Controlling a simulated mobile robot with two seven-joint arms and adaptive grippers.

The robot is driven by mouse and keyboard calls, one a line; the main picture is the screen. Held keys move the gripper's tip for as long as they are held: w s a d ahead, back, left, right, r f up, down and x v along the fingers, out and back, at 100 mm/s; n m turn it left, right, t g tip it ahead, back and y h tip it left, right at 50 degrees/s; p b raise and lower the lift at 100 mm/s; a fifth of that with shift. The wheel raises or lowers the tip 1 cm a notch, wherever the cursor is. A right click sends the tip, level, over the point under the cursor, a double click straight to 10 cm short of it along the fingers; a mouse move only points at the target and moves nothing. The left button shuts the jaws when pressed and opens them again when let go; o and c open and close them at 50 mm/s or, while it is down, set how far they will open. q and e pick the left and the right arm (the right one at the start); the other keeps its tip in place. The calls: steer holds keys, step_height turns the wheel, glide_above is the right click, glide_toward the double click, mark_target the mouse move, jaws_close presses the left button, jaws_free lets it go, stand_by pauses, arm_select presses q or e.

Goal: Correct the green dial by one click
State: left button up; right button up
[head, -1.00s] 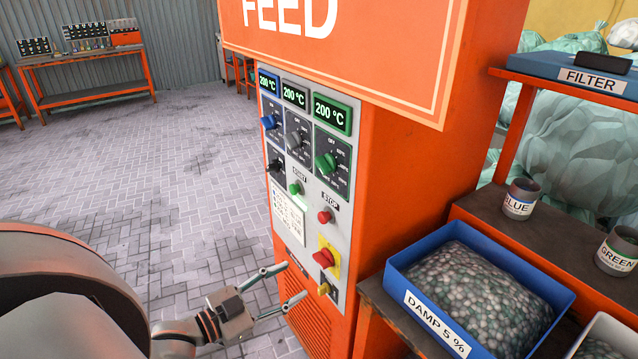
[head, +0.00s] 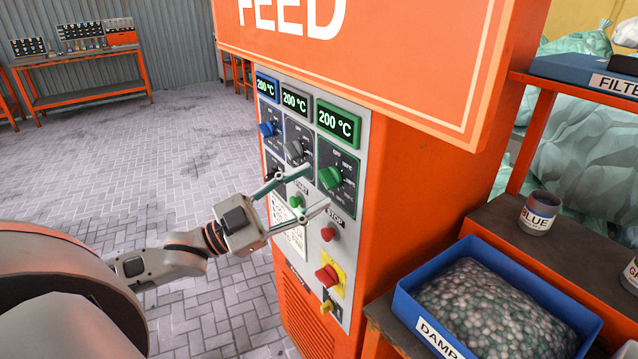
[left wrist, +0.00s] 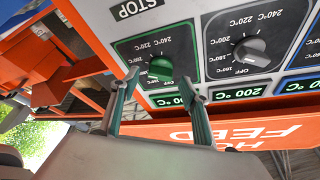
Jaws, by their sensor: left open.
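The green dial (head: 331,178) sits on a dark scale plate on the orange machine's control panel, below a green-framed display (head: 339,121) reading 200 °C. In the left wrist view, which is upside down, the green dial (left wrist: 160,69) shows between and just beyond my fingertips. My left gripper (head: 318,185) is open and empty, its two fingers pointing at the panel just left of and below the dial in the head view. The left gripper (left wrist: 160,82) also shows in the wrist view, one finger on each side of the dial; contact cannot be told. My right gripper is not in view.
A grey dial (head: 294,150) and a blue dial (head: 267,129) are to the left on the same panel. A green button (head: 296,201), red stop button (head: 328,234) and red-yellow switch (head: 327,275) lie below. A blue tray (head: 405,285) of pellets stands right.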

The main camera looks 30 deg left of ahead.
mark_target(329, 179)
arm_select(q)
steer(key=shift+x, duration=1.3)
steer(key=c, duration=1.1)
